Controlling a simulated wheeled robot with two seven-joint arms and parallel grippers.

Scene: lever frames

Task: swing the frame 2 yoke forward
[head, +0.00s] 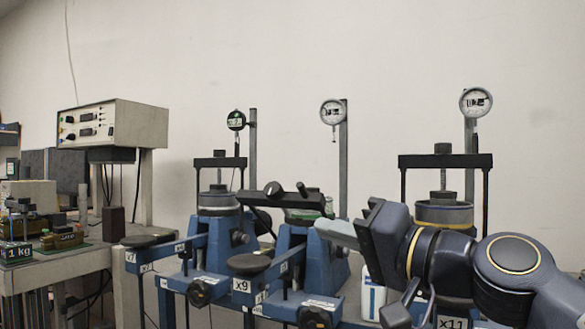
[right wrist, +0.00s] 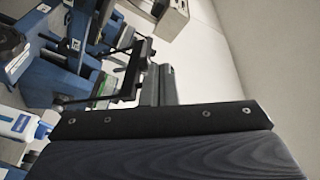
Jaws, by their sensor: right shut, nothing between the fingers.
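The middle of three blue lever frames, which I take as frame 2, has a black yoke bar (head: 285,198) with a knob and a short peg. This bar sits low and tilted, unlike the level, raised crossbars of the left frame (head: 220,162) and right frame (head: 445,160). The bar also shows in the right wrist view (right wrist: 130,58). My right gripper (head: 328,228) is shut and empty, its light grey fingers just right of the middle frame's green-ringed cell (head: 303,214). The fingers also show in the right wrist view (right wrist: 158,84). I cannot tell whether they touch the frame. My left gripper is not in view.
Dial gauges (head: 333,112) stand on posts behind the frames. Black lever pads (head: 249,263) and knobs stick out in front. A white bottle (head: 373,297) is below my right gripper. A bench with a control box (head: 113,124) is at left. The wall above is clear.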

